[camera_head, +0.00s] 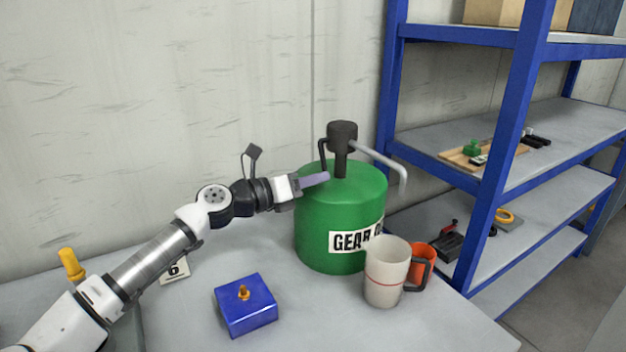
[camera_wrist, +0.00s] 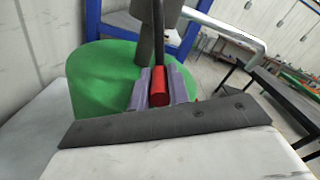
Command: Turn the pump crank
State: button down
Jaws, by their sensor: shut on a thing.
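The pump (camera_head: 342,137) is a dark grey head and post on top of a green gear oil drum (camera_head: 325,226). A light grey spout (camera_head: 384,161) curves down on its right. The thin dark crank (camera_head: 322,152) hangs on the pump's left side. In the wrist view the crank ends in a red handle (camera_wrist: 159,87). My gripper (camera_head: 314,181) reaches in from the left, just above the drum's top. In the wrist view, the purple fingers of my gripper (camera_wrist: 159,90) are shut on the red handle, one on each side. In the head view the fingers hide the handle.
A white jug (camera_head: 386,272) with a red line stands in front of the drum, with an orange mug (camera_head: 419,266) behind it. A blue box (camera_head: 245,305) with a brass knob sits on the table (camera_head: 190,322). A blue shelf (camera_head: 515,125) stands to the right.

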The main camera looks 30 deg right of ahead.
jog(key=c, duration=1.3)
grip_release()
